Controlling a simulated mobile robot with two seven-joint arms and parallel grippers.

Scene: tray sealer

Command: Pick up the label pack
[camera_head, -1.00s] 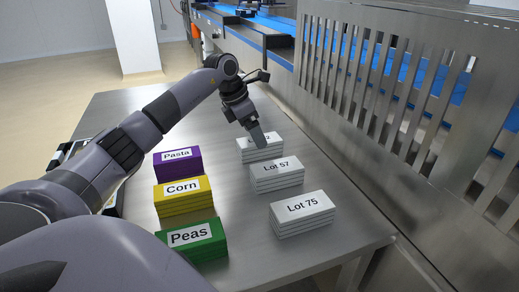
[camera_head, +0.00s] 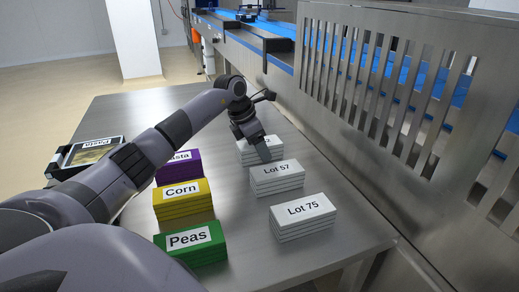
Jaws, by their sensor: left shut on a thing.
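My right gripper is not in view.
Purple Pasta (camera_head: 190,172), yellow Corn (camera_head: 184,205) and green Peas (camera_head: 195,249) packs stand left of the white ones. A slatted steel machine guard (camera_head: 400,85) borders the table's right.

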